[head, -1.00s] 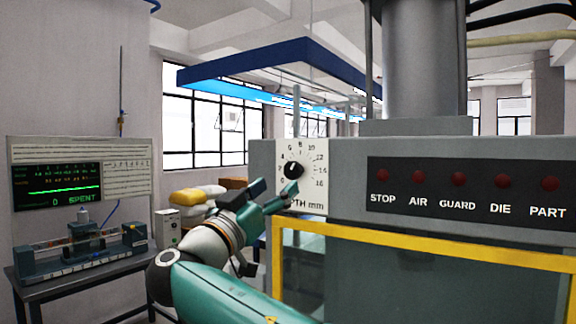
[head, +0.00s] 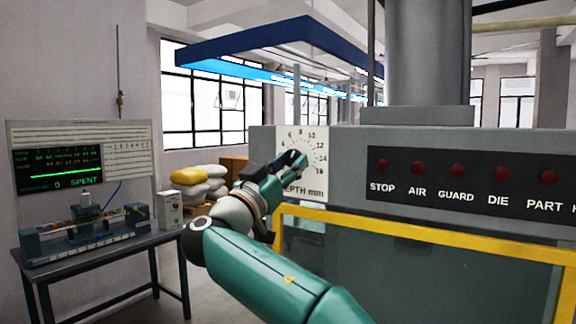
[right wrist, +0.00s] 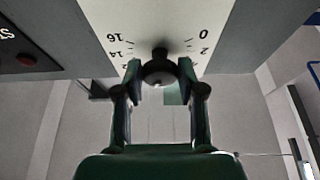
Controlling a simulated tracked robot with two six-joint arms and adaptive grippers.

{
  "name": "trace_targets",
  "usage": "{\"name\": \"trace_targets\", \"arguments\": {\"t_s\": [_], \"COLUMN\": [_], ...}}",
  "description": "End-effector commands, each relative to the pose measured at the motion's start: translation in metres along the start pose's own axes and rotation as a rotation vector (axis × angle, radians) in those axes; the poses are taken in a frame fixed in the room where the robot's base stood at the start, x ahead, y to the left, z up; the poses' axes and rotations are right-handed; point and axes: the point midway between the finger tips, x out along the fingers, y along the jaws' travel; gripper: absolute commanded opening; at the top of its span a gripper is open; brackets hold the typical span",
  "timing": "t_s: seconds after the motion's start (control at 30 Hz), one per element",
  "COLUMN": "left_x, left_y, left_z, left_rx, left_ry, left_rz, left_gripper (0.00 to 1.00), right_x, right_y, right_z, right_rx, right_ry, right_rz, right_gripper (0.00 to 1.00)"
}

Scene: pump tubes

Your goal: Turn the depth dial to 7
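The depth dial's white plate (head: 318,146) is on the left end of the grey machine front, with numbers in an arc and "DEPTH mm" below. My right gripper (head: 293,160) is at the dial and hides its knob in the head view. In the right wrist view the dark round knob (right wrist: 158,72) sits between the two fingertips of my right gripper (right wrist: 159,76), with little or no gap on either side. The plate shows there upside down (right wrist: 130,22). The knob's reading cannot be made out. My left gripper is out of view.
A panel (head: 465,180) with several red lamps is right of the dial. A yellow guard bar (head: 420,233) runs below it. At the left, a bench (head: 105,251) carries a tube fixture and a screen (head: 58,170) reading "0 SPENT". Sacks (head: 195,183) lie behind.

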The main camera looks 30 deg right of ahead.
Motion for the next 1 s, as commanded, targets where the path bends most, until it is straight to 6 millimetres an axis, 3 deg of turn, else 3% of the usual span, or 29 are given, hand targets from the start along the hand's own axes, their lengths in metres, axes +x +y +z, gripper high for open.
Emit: {"name": "trace_targets", "arguments": {"t_s": [0.1,0.47,1.0], "left_x": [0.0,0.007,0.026], "left_y": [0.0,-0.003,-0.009], "left_z": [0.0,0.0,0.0], "left_rx": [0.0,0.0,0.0], "left_ry": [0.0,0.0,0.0], "left_rz": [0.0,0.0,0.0], "left_gripper": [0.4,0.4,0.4], "right_x": [0.0,-0.001,0.0], "right_y": [-0.001,0.001,0.004], "right_z": [0.0,0.001,-0.002], "right_rx": [0.0,-0.059,-0.433], "right_ry": [0.001,0.002,0.005], "right_rz": [-0.002,-0.027,-0.185], "right_gripper": [0.04,0.04,0.04]}}
